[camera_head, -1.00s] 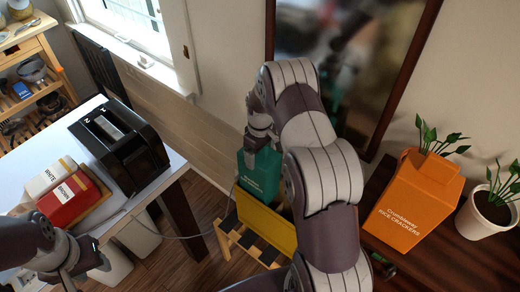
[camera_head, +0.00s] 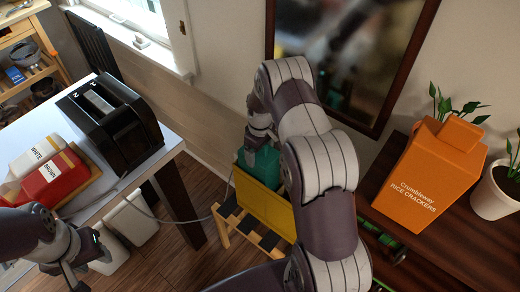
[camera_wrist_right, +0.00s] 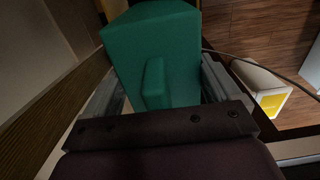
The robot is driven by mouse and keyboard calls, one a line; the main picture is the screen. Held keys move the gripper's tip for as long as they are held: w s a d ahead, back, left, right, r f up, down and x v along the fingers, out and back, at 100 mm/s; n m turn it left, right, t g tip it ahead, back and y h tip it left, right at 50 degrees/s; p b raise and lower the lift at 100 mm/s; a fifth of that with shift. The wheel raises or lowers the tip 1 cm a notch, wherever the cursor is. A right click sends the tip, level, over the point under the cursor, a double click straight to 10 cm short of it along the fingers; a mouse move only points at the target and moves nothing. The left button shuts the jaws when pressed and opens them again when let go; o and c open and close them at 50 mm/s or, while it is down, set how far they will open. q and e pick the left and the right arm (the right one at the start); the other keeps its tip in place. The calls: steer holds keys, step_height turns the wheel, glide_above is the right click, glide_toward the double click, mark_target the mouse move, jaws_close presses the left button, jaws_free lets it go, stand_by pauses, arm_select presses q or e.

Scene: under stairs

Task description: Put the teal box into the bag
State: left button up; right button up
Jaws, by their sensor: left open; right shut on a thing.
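The teal box (camera_head: 262,166) is upright in my right gripper (camera_head: 260,138), with its top showing above the front wall of the yellow bag (camera_head: 266,207). Its lower part is hidden behind that wall and looks to be inside the bag. In the right wrist view the teal box (camera_wrist_right: 155,45) sits between both fingers of my right gripper (camera_wrist_right: 158,88). The bag stands on a slatted wooden rack, and my right arm hides its right side. My left gripper (camera_head: 88,268) is open and empty at the lower left.
A slatted wooden rack (camera_head: 232,222) stands on the floor. An orange rice cracker box (camera_head: 428,175) and a potted plant (camera_head: 495,195) are on the dark shelf at right. A black toaster (camera_head: 112,130) and white and red packages (camera_head: 52,177) are on the left table. White bins (camera_head: 130,225) stand below.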

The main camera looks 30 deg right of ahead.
steer(key=o, duration=1.6)
steer(key=shift+c, duration=0.2)
steer(key=shift+r, duration=0.1)
step_height(320, 180, up, 12)
steer(key=shift+r+b, duration=0.25)
steer(key=shift+b, duration=0.8)
steer(key=shift+r, duration=0.1)
